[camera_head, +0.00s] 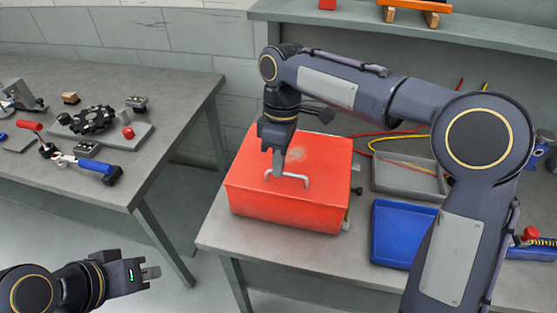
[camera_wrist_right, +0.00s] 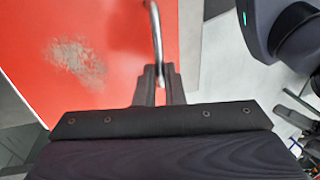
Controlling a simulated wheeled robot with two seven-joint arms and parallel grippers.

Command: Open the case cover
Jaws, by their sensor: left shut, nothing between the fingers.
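The red case (camera_head: 255,207) stands on the right workbench. Its red cover (camera_head: 320,160) lies closed on top, with a worn pale patch, and also fills the left of the right wrist view (camera_wrist_right: 75,60). A grey metal handle (camera_head: 297,177) stands up near the cover's front edge. My right gripper (camera_head: 277,172) points down at the handle's left part. In the right wrist view its fingers (camera_wrist_right: 160,80) are close together with the handle bar (camera_wrist_right: 155,35) between them. My left gripper (camera_head: 150,272) is shut and empty at the lower left, away from the case.
A blue tray (camera_head: 385,250) and a grey tray (camera_head: 410,180) lie right of the case, with red and yellow cables behind. My right arm passes over this area. The left bench (camera_head: 165,135) holds tools and parts. A shelf (camera_head: 480,35) runs along the back.

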